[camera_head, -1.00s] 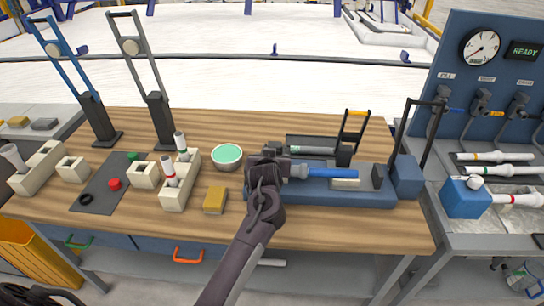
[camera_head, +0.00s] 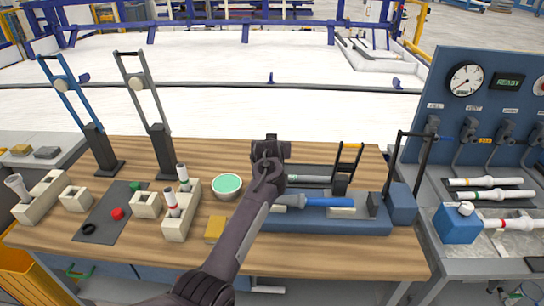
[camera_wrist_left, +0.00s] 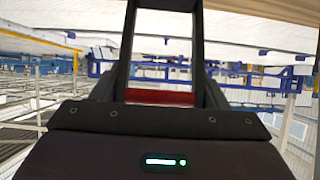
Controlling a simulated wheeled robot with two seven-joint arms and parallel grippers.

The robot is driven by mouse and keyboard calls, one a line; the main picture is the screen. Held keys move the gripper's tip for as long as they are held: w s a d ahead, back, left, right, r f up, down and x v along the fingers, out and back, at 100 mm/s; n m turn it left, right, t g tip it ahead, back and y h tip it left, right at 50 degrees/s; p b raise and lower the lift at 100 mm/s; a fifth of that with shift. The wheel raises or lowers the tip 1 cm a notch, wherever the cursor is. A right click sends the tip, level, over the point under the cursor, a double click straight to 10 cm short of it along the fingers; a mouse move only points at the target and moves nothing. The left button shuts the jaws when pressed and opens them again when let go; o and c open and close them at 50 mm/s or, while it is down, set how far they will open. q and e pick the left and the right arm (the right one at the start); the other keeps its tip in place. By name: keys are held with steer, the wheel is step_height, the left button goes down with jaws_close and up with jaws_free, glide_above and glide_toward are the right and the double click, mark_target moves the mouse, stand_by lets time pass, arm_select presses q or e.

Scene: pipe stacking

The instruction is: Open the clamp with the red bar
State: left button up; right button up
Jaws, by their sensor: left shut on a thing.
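The red bar (camera_wrist_left: 160,97) shows in the left wrist view, crossing between two dark uprights just in front of my wrist. In the head view it is hidden by my left gripper (camera_head: 270,150). The gripper is shut on the red bar and stands above the left end of the long blue fixture (camera_head: 335,222). The clamp's lower part is hidden behind my arm. A blue pipe (camera_head: 328,202) lies in the fixture, its grey end pointing left.
A clamp handle with an orange bar (camera_head: 350,147) and a tall black frame (camera_head: 410,133) stand to the right. A bowl with green contents (camera_head: 228,185) and a yellow sponge-like block (camera_head: 215,228) are to the left. A pipe holder (camera_head: 181,222) stands further left.

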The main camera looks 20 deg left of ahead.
arm_select(q)
steer(key=shift+w+a+r, duration=0.15)
steer(key=shift+w+a, duration=0.1)
steer(key=shift+w, duration=0.5)
steer(key=o, duration=1)
steer(key=shift+o, duration=1)
steer(key=shift+w+f, duration=0.2)
steer(key=shift+f, duration=0.1)
steer(key=b+v, duration=0.1)
steer(key=v, duration=0.6)
steer(key=shift+s+r+b, duration=0.2)
steer(key=shift+s+b, duration=0.15)
steer(key=shift+b, duration=0.05)
